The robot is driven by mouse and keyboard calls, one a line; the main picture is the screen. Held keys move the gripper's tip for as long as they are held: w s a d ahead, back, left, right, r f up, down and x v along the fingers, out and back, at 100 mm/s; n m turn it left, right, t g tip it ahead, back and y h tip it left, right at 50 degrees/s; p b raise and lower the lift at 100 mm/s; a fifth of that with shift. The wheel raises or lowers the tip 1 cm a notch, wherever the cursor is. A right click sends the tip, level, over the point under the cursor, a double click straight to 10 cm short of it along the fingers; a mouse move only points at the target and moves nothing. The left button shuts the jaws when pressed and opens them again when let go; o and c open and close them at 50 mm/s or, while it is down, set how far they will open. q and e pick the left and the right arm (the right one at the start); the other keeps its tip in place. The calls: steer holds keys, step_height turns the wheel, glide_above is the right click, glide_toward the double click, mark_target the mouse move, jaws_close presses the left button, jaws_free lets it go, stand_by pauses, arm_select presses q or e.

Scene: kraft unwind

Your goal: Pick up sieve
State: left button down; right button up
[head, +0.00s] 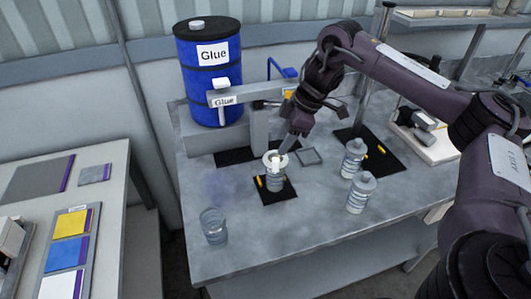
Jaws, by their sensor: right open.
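A pale ring-shaped piece (275,160), which looks like the sieve, sits on the mouth of a clear ribbed jar (276,182). The jar stands upright on a small black mat (264,196). My right gripper (292,135) is open and reaches down from the upper right, just above and behind the ring. A narrow grey strip runs between the gripper and the ring; I cannot tell whether it is a finger or a handle. Whether the gripper touches the ring is also unclear. My left gripper is not in view.
A blue glue drum (210,75) with a tap stands behind on the grey bench (320,235). Two clear bottles (353,158) (360,192) stand to the right, and an empty glass (213,227) at front left. A square frame (308,156) lies behind the jar.

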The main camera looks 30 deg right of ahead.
mark_target(277, 159)
steer(key=shift+a+f, duration=0.1)
steer(key=shift+f, duration=0.3)
steer(key=f, duration=0.1)
steer(key=a+f+p, duration=0.1)
steer(key=f, duration=0.1)
steer(key=shift+s+a+p, duration=0.2)
steer(key=shift+s+p, duration=0.2)
steer(key=x, duration=0.2)
steer(key=shift+w+a+f+p, duration=0.1)
steer(key=shift+w+f+p, duration=0.05)
steer(key=shift+f+p, duration=0.15)
steer(key=shift+w+f, duration=0.15)
steer(key=shift+f, duration=0.2)
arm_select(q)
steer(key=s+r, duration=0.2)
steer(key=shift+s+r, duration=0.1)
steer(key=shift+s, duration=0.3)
arm_select(e)
jaws_close()
